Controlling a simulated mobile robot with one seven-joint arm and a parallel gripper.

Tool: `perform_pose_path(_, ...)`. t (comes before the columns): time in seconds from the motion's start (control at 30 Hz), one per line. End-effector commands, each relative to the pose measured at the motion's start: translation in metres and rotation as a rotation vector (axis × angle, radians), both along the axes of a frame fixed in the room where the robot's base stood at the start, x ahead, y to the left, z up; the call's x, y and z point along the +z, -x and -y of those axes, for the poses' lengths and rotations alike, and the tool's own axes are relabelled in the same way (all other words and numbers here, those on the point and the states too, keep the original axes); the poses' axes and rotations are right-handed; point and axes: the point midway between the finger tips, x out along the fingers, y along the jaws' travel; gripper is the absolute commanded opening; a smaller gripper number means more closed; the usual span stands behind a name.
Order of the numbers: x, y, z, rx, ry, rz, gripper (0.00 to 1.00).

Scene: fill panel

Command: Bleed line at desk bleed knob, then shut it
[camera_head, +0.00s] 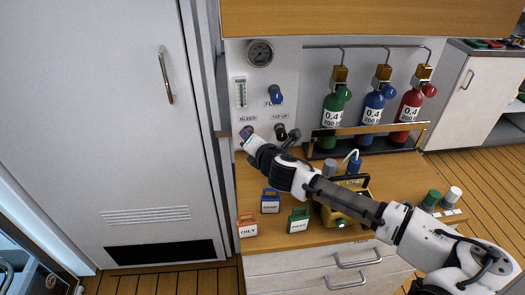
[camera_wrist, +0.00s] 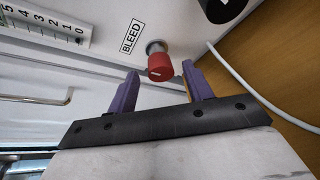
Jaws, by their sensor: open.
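The red bleed knob (camera_wrist: 160,66) sits on the white panel beside the label BLEED (camera_wrist: 131,36) in the wrist view. My gripper (camera_wrist: 162,79) is open, with one purple finger on each side just short of the knob. I cannot tell if either finger touches it. In the head view my gripper (camera_head: 247,132) is at the lower left of the panel (camera_head: 262,90), under the BLEED label, and it hides the knob there.
A black knob (camera_head: 281,132) under TOP-UP and a blue FLOW knob (camera_head: 276,95) are close by. A gauge (camera_head: 260,53) and flow tube (camera_head: 240,93) are above. Gas cylinders (camera_head: 373,112) stand right. Labelled blocks (camera_head: 270,204) and a yellow device (camera_head: 343,207) occupy the desk.

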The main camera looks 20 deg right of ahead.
Motion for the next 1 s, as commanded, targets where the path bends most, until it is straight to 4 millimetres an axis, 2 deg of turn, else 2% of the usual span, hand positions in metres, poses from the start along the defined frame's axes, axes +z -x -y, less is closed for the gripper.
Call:
perform_pose_path(0.3,0.020,0.070,0.000,-0.002,0.003,0.000,0.51)
perform_pose_path(0.5,0.031,0.100,-0.002,-0.001,0.001,0.000,0.51)
perform_pose_path(0.7,0.035,0.113,-0.003,0.000,0.000,0.000,0.51)
perform_pose_path(1.0,0.036,0.114,-0.003,0.001,0.000,0.000,0.51)
